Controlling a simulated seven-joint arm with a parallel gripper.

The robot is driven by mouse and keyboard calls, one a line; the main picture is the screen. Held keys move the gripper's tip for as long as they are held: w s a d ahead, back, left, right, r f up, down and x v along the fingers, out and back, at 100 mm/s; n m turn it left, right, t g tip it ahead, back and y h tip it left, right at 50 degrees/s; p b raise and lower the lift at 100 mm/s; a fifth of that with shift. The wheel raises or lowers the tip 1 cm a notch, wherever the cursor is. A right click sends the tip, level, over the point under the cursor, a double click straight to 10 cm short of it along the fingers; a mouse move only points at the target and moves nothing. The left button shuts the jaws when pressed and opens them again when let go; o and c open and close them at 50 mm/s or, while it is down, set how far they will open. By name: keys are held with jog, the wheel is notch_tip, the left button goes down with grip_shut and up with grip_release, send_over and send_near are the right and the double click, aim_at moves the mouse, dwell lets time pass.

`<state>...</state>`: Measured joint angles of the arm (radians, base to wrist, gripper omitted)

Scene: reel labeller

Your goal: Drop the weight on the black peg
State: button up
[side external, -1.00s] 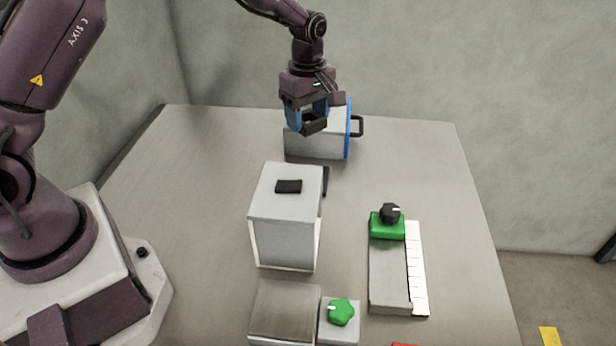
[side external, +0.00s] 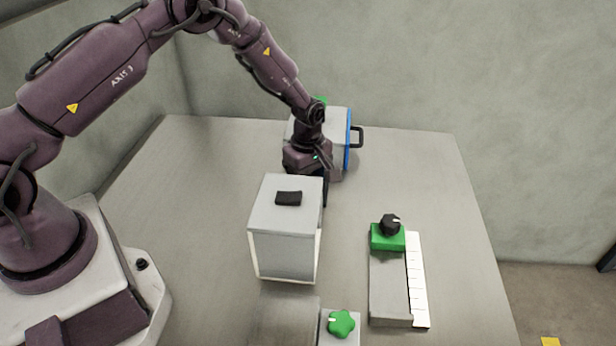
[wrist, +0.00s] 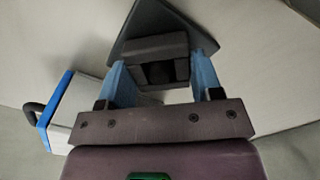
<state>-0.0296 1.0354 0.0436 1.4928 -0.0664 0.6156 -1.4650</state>
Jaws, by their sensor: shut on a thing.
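My gripper (wrist: 160,60) has two blue fingers with dark tips. It is shut on a dark grey block (wrist: 155,45) with a darker round spot in its middle; I cannot tell for sure that this is the weight. No black peg can be made out clearly in either view.
The pale box (side external: 284,228) has a black grip (side external: 288,198) on top. A blue-edged box (side external: 347,140) with a dark handle stands at the back. A black knob (side external: 390,224) on a green block (side external: 388,240) and a green knob (side external: 341,323) stand front right. The table's left is clear.

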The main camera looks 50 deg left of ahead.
jog(key=o, duration=1.1)
jog(key=shift+f, duration=0.1)
jog(key=shift+o, duration=0.2)
notch_tip(320, 180, up, 12)
jog(key=shift+r, duration=0.25)
jog(key=s+d+r+m+t, duration=0.1)
jog(key=s+r+m, duration=0.35)
jog(key=r, duration=0.35)
jog(key=s+d+r+m+t, duration=0.1)
jog(key=s+r+m+t, duration=0.15)
jog(key=s+r, duration=0.5)
jog(key=s+r+m+t, duration=0.1)
jog(key=s+r+m, duration=0.1)
jog(key=s+m, duration=0.3)
jog(key=s+r+m+t, duration=0.1)
jog(key=s+r+m, duration=0.2)
jog(key=s+m, duration=0.3)
jog(key=s, duration=0.4)
jog(key=shift+d+r, duration=0.15)
jog(key=shift+d, duration=0.25)
